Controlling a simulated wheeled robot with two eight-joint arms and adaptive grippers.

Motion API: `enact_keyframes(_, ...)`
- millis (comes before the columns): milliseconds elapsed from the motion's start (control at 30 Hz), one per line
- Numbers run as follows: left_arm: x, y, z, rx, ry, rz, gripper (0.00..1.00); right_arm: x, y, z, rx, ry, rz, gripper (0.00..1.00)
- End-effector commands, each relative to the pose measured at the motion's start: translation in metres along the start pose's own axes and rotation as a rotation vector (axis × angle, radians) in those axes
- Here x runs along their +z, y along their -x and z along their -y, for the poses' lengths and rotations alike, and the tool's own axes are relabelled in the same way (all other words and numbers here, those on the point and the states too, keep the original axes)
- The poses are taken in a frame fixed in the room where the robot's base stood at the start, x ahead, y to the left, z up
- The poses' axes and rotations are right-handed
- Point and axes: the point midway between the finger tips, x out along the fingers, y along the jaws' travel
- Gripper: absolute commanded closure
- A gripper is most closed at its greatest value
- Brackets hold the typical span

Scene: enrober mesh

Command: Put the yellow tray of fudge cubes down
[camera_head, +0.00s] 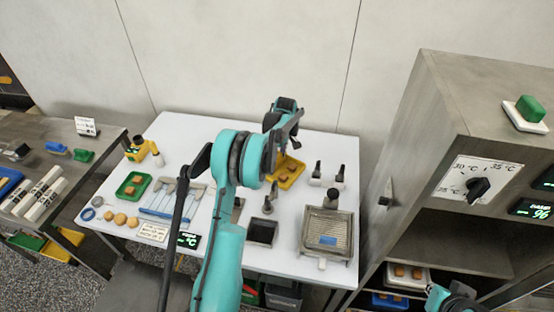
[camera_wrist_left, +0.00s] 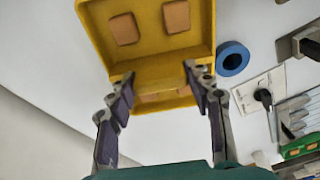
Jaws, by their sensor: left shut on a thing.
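The yellow tray (camera_head: 300,168) holds brown fudge cubes (camera_head: 283,178) and shows at the back middle of the white table, partly behind my left arm. In the left wrist view the tray (camera_wrist_left: 97,40) fills the top, with two cubes (camera_wrist_left: 176,17) showing plainly in it. My left gripper (camera_wrist_left: 158,80) is shut on the tray's near wall, a finger at each side. In the head view its fingers are mostly hidden by the arm. I cannot tell whether the tray touches the table. My right gripper's fingers are not visible.
The white table (camera_head: 185,128) also bears a green tray of cubes (camera_head: 133,185), a yellow piece (camera_head: 141,151) at the back left, a dark square container (camera_head: 262,232) and a wire-mesh unit (camera_head: 327,228). A metal cabinet (camera_head: 440,90) with a dial stands at the right.

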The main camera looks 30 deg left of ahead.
Motion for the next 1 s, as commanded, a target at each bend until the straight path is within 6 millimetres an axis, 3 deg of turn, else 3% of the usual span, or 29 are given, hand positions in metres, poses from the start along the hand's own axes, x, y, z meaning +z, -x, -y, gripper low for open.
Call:
enact_keyframes(367, 0.001, -0.007, 0.000, 0.000, 0.000, 0.000, 1.00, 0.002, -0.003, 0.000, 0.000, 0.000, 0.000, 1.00)
enact_keyframes(400, 0.001, -0.007, 0.000, 0.000, 0.000, 0.000, 0.44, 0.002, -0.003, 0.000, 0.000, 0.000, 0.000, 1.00)
enact_keyframes(467, 0.001, -0.006, 0.000, 0.000, 0.000, 0.000, 0.29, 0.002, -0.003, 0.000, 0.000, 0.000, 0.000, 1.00)
enact_keyframes(833, 0.000, -0.003, 0.000, 0.000, 0.000, 0.000, 0.29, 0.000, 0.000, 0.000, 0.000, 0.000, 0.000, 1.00)
enact_keyframes(1000, 0.000, 0.021, 0.000, 0.000, 0.000, 0.000, 0.29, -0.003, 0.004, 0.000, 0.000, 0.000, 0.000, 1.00)
